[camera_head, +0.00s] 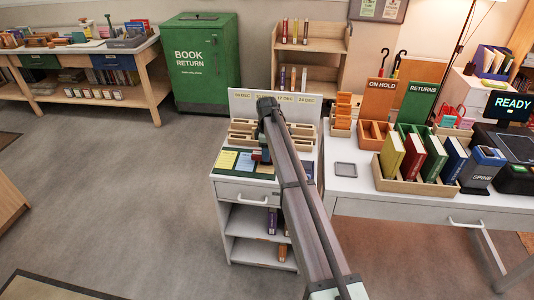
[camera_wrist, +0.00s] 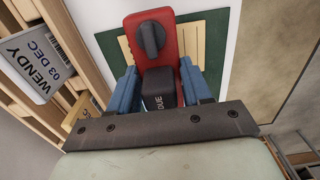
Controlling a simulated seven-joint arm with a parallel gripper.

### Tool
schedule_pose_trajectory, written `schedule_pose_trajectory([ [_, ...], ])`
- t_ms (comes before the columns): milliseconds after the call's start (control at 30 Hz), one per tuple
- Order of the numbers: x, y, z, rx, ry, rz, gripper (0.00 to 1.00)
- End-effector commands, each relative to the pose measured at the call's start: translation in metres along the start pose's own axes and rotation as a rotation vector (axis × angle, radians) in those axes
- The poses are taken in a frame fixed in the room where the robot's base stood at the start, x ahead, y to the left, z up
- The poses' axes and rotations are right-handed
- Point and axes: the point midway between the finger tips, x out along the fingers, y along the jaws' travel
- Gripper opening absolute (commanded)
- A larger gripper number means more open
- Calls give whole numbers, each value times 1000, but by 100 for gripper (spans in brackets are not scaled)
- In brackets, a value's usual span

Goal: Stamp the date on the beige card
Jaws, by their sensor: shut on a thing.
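My gripper (camera_wrist: 163,88) has its two blue fingers closed on the sides of a date stamp (camera_wrist: 150,62), with a red body, a black knob and a black block lettered "DUE". Behind the stamp a beige card (camera_wrist: 214,42) lies on a dark green mat (camera_wrist: 113,52); the stamp hides part of it. I cannot tell whether the stamp touches the card. In the head view my gripper (camera_head: 262,156) is over the right part of the mat on the small white cabinet. A yellow card (camera_head: 227,160) and a pale blue card (camera_head: 245,162) lie left of it.
A wooden rack (camera_head: 240,133) stands behind the cards, with a dated board (camera_head: 243,97) behind it. In the wrist view a tag (camera_wrist: 30,65) reads "WENDY 03 DEC". A table with a grey pad (camera_head: 345,169) and a book tray (camera_head: 400,184) stands to the right.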

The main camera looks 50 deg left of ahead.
Motion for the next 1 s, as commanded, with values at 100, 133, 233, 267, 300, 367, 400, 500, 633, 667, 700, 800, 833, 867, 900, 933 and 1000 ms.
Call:
schedule_pose_trajectory([
  [100,-9,0,0,0,0,1,26],
  [133,-11,0,0,0,0,1,26],
  [233,-17,0,0,0,0,0,26],
  [267,-19,0,0,0,0,0,26],
  [300,-22,0,0,0,0,0,26],
  [367,-25,0,0,0,0,0,26],
  [400,-28,0,0,0,0,0,26],
  [500,-35,0,0,0,0,1,26],
  [633,-43,0,0,0,0,1,26],
  [667,-45,0,0,0,0,1,26],
  [700,-48,0,0,0,0,0,26],
  [800,-54,0,0,0,0,0,26],
  [833,-56,0,0,0,0,0,26],
  [867,-57,0,0,0,0,0,26],
  [900,-59,0,0,0,0,0,26],
  [933,-60,0,0,0,0,0,26],
  [1000,-61,0,0,0,0,0,26],
])
